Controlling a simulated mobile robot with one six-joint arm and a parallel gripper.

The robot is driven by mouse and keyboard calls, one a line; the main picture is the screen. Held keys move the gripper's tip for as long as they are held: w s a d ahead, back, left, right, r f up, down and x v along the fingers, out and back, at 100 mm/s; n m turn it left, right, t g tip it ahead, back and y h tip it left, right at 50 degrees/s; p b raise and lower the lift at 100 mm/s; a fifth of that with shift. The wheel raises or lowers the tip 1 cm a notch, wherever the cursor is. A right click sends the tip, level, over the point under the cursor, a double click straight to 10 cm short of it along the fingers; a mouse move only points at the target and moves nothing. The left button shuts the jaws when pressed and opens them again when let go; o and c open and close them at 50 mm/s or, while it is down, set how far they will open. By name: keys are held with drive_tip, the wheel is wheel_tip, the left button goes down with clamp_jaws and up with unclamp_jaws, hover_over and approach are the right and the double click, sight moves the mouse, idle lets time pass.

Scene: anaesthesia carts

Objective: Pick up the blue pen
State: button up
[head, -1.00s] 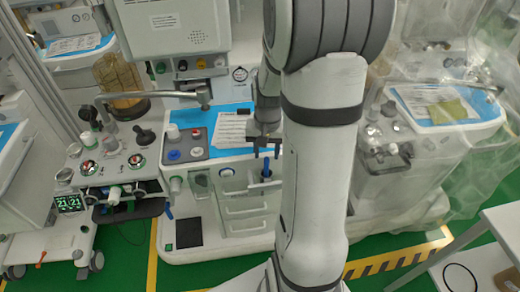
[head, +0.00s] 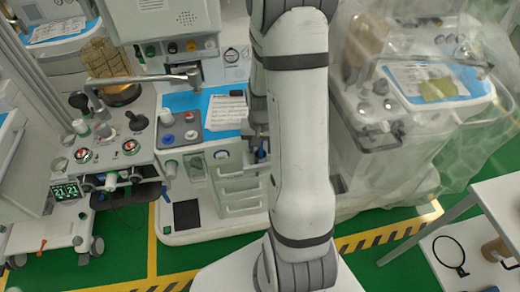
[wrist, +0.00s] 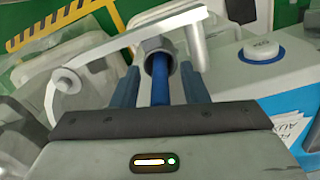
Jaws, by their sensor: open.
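The blue pen (wrist: 160,88) is between my gripper's two blue-grey fingers in the wrist view, with a visible gap on either side. Its far end meets a grey ring-shaped part; I cannot tell whether it passes inside it. My gripper (wrist: 158,76) is open around the pen and not closed on it. In the head view, a small part of the blue pen (head: 261,154) shows at the front of the cart, just left of my arm. My gripper (head: 258,138) is there just above it, mostly hidden by my arm.
The anaesthesia cart has pale drawers (head: 243,185) and a blue top with a paper sheet (head: 226,112). A metal arm (head: 150,78) crosses above it at left. A plastic-covered cart (head: 400,110) stands at right. A white table (head: 495,225) is at lower right.

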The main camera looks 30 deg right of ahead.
drive_tip(key=shift+c, duration=0.3)
clamp_jaws()
